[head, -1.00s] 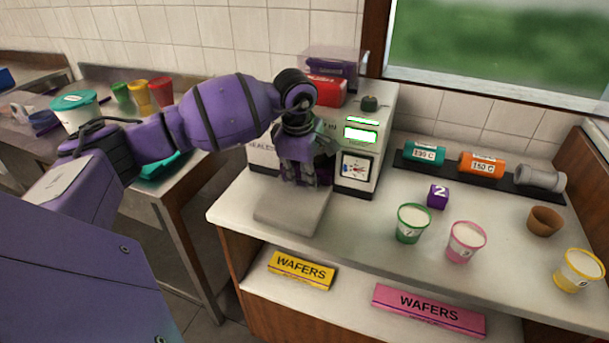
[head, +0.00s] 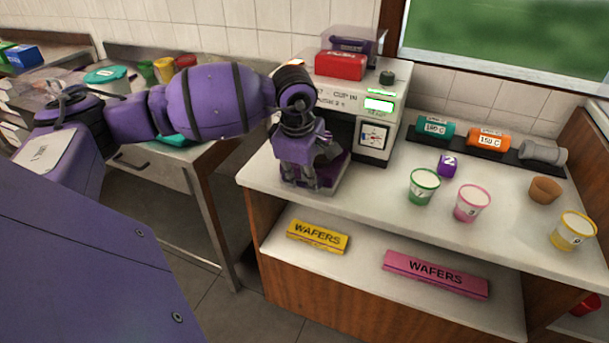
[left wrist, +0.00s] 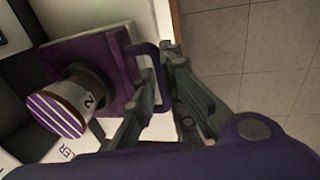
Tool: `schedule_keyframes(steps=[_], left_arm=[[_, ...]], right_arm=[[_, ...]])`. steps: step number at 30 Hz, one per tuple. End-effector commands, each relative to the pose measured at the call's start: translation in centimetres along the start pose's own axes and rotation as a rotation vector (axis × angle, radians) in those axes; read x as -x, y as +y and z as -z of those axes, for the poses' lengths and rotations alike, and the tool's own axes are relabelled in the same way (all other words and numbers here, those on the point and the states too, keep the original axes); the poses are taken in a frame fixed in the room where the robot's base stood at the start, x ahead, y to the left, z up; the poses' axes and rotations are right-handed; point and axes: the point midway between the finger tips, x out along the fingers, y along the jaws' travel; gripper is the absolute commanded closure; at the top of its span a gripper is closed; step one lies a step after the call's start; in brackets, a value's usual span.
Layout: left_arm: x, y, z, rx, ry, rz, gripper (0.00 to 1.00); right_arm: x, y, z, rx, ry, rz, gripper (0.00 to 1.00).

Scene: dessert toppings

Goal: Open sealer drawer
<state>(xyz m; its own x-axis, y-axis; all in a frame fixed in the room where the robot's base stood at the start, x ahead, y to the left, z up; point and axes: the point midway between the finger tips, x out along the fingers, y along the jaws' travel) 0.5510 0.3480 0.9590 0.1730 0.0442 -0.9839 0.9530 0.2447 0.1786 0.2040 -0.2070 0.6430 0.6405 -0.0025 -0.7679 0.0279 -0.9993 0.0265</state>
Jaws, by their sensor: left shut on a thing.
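The sealer (head: 402,90) is a white machine with green displays and a dial, at the back of the counter. Its purple drawer (head: 338,173) is pulled out of the dark opening at the front. The drawer also shows in the left wrist view (left wrist: 92,52), with a purple handle (left wrist: 150,50). A cup (left wrist: 72,102) marked 2, with a purple striped top, appears at the drawer. My left gripper (head: 316,190) is shut on the handle, in front of the sealer; its fingers (left wrist: 160,68) are close around it. My right gripper is not in view.
Wafer boxes (head: 318,237) lie on the lower shelf. Floor is open between the counter and the left table.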

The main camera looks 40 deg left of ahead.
Motion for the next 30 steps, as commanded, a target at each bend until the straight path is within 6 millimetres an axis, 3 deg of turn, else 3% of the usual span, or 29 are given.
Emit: schedule_keyframes(steps=[7, 8, 12, 23, 30], left_arm=[[0.2, 0.2, 0.0, 0.001, 0.000, -0.004, 1.00], [0.2, 0.2, 0.0, 0.001, 0.000, -0.004, 0.88], [0.1, 0.1, 0.0, 0.001, 0.000, -0.004, 0.73], [0.5, 0.1, 0.0, 0.000, 0.000, -0.003, 0.73], [4.6, 0.2, 0.0, 0.000, 0.000, -0.008, 0.73]], right_arm=[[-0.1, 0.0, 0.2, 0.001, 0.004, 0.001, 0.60], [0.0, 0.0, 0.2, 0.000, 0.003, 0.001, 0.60], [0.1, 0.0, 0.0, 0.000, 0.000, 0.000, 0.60], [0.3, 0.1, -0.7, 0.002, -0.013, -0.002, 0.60], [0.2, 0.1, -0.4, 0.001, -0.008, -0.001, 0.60]])
